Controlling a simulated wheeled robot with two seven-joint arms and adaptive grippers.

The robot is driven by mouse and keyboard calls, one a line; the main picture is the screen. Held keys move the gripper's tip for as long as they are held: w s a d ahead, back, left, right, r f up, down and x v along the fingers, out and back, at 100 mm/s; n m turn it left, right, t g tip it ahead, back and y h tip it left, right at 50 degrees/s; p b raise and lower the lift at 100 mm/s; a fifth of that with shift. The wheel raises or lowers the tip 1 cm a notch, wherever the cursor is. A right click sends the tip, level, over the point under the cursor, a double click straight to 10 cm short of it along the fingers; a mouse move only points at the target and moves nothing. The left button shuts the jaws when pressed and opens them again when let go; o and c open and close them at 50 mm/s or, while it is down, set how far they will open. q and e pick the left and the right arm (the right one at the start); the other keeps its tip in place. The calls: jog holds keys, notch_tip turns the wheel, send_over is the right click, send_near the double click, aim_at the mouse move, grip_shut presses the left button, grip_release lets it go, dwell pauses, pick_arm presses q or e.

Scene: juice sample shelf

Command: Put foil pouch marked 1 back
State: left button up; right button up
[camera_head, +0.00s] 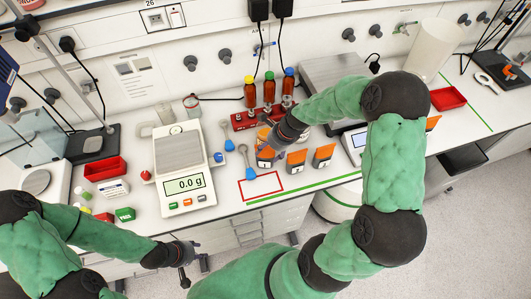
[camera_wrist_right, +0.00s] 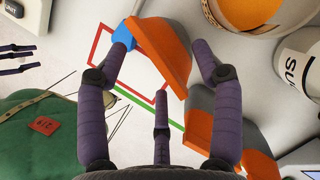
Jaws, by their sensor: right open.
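Three orange and grey foil pouches stand on the bench in the head view: a left one (camera_head: 265,154), a middle one (camera_head: 297,161) and a right one (camera_head: 323,155). Their printed marks are too small to read surely. My right gripper (camera_head: 273,147) is at the left pouch, from above and behind. In the right wrist view a pouch (camera_wrist_right: 166,47) lies between the spread fingers of this open gripper (camera_wrist_right: 160,85); contact is unclear. A red outlined rectangle (camera_head: 261,199) on the bench is empty. My left gripper (camera_head: 193,270) is open and empty near the front edge.
A scale (camera_head: 183,192) reading 0.0 g stands left of the red outline. Blue scoops (camera_head: 243,149) lie between it and the pouches. A red rack (camera_head: 243,120) with three capped bottles stands behind. A green line (camera_head: 300,187) runs along the bench front.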

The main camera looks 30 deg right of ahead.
pick_arm(q)
jog(key=shift+r+p, duration=0.4)
jog(key=shift+r, duration=0.1)
pick_arm(e)
jog(key=v, duration=0.8)
jog(key=shift+f, duration=0.1)
